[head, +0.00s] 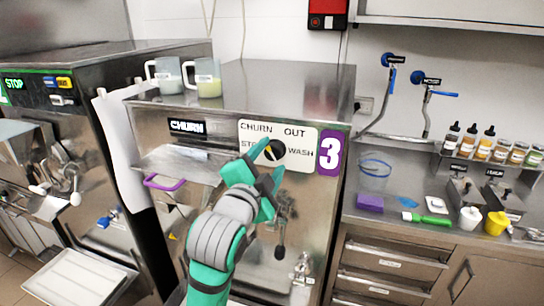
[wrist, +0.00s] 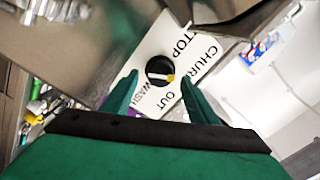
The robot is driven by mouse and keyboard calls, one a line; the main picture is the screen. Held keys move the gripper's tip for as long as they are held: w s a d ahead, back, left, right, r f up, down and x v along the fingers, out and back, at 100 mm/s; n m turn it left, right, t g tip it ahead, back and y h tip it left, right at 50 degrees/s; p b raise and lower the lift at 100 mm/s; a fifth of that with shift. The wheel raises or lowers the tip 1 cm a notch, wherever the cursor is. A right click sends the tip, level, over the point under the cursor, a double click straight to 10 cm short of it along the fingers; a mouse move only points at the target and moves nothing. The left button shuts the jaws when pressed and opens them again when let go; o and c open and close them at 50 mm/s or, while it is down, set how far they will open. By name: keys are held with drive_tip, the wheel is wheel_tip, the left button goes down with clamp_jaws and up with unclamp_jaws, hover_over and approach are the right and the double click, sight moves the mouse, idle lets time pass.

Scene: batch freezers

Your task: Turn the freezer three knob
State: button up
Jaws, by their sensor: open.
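The freezer three knob (head: 275,150) is a round black dial on a white plate (head: 301,136) marked CHURN, OUT, WASH and a partly hidden label, beside a purple 3 sign (head: 329,153). My gripper (head: 268,163) is in front of the knob and partly covers it in the head view. In the wrist view, the knob (wrist: 160,71) shows between and beyond the two green fingers (wrist: 158,92). Its pale pointer has a yellow end towards the right. The fingers are open and empty; no contact with the knob shows.
Two cups (head: 208,79) stand on top of freezer three. A purple-edged chute (head: 165,182) projects left of my arm. A counter (head: 400,203) with a sponge (head: 369,202), green brush (head: 426,218) and bottles is at the right. Another freezer (head: 75,120) stands left.

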drive_tip(key=v, duration=0.9)
drive_tip(key=shift+w, duration=0.1)
drive_tip(key=s+d+f+n+y, duration=0.1)
drive_tip(key=s+f+n+y, duration=0.3)
drive_tip(key=f, duration=0.6)
drive_tip(key=s+d+f+n+h, duration=0.1)
drive_tip(key=s+f+n, duration=0.1)
drive_tip(key=f+n, duration=0.65)
drive_tip(key=s+f+n+y, duration=0.2)
drive_tip(key=s+f, duration=0.1)
drive_tip(key=f, duration=1)
drive_tip(key=s+f, duration=0.3)
drive_tip(key=s, duration=0.6)
drive_tip(key=s+f+g, duration=0.1)
drive_tip(key=s+f, duration=0.3)
drive_tip(key=s, duration=0.6)
drive_tip(key=s+d+f+n, duration=0.1)
drive_tip(key=s+f, duration=0.2)
drive_tip(key=s, duration=0.6)
drive_tip(key=shift+s+f+g+y, duration=0.3)
drive_tip(key=shift+s+f+g, duration=0.05)
drive_tip(key=shift+s+g, duration=0.05)
